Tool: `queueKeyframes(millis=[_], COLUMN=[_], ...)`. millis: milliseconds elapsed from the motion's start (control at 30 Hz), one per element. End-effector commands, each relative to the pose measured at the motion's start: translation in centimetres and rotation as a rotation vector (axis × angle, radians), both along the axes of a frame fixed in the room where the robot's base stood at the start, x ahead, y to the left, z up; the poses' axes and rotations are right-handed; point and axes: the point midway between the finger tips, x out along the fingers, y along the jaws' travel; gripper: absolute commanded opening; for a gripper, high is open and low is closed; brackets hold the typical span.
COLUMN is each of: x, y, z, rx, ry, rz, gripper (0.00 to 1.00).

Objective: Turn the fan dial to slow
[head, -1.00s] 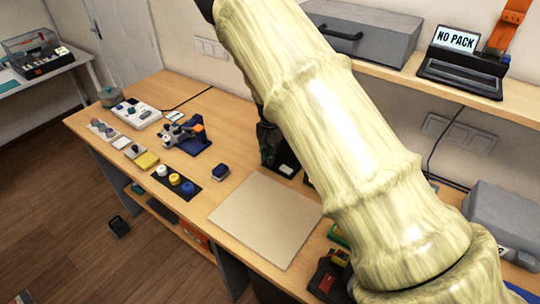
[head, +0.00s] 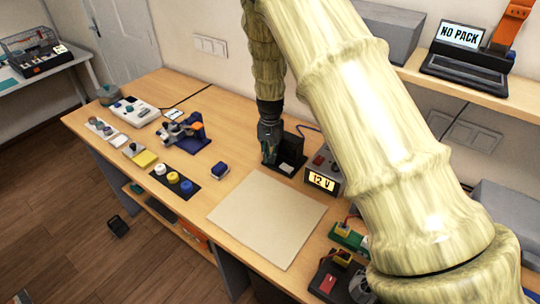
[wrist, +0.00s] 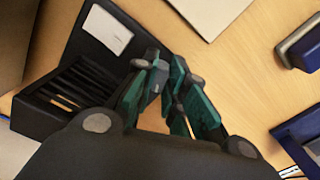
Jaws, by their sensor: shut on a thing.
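I cannot pick out a dial marked for a fan in either view. A black unit (head: 360,288) with a round knob and a red part sits at the bench's front right in the head view, partly cut off. A power unit (head: 322,181) reading 12 V, with knobs on top, stands right of centre. My gripper (head: 268,155) points down over the bench, beside a black slotted holder (head: 292,165). In the wrist view, my gripper (wrist: 172,78) has its green-padded fingers close together beside the holder (wrist: 98,45). What lies between them is too small to make out.
A pale board (head: 265,222) lies flat in front of my gripper. A blue block (head: 219,171), a strip of coloured buttons (head: 174,183) and a blue fixture (head: 196,140) lie to the left. The shelf (head: 480,95) with a NO PACK laptop (head: 462,50) is at the upper right.

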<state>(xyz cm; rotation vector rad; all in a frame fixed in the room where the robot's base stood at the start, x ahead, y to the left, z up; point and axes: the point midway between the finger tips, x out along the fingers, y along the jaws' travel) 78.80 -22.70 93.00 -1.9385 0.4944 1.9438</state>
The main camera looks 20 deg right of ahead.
Motion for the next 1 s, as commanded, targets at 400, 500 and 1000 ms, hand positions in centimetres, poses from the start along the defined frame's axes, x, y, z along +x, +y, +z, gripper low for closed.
queueKeyframes(millis=[400,500,1000], x=[0.11,0.09,0.09], y=[-0.21,-0.23,-0.44], z=[0.27,0.28,0.33], rx=[0.002,0.001,0.0], ry=[-0.006,-0.005,-0.005], rz=[0.374,0.45,0.642], gripper=[0.0,0.0,0.0])
